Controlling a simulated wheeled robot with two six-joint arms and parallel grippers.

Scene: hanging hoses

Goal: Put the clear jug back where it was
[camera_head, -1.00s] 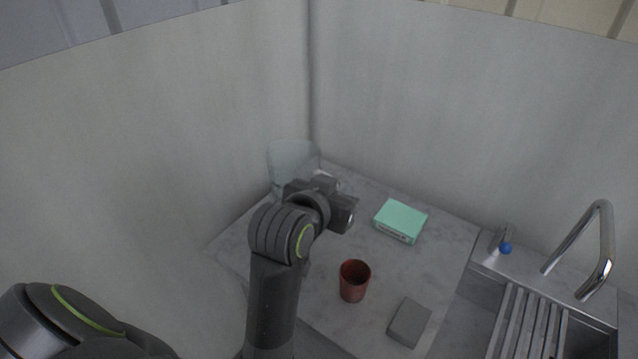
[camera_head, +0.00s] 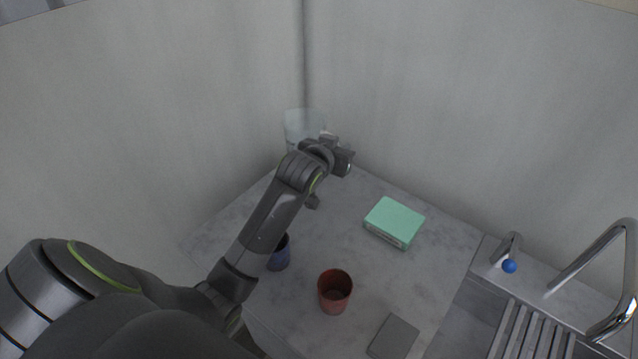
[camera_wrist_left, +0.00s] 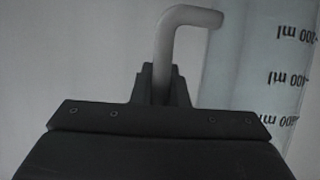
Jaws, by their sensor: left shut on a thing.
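The clear jug (camera_head: 301,125) is at the far corner of the counter, near where the two walls meet. It is upright or nearly so, and my left arm hides its lower part. The left wrist view shows its see-through side with dark ml marks (camera_wrist_left: 262,65) and its pale bent handle (camera_wrist_left: 180,32). My left gripper (camera_head: 330,143) is shut on that handle, in the wrist view (camera_wrist_left: 160,85) as well. I cannot tell whether the jug's base touches the counter. My right gripper is not in view.
A red-brown cup (camera_head: 335,291), a dark blue cup (camera_head: 279,254), a mint-green box (camera_head: 394,222) and a grey block (camera_head: 393,337) stand on the marble counter (camera_head: 250,200). The sink with its tap (camera_head: 600,262) and slatted rack (camera_head: 525,335) is at the right. Walls close off the back.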

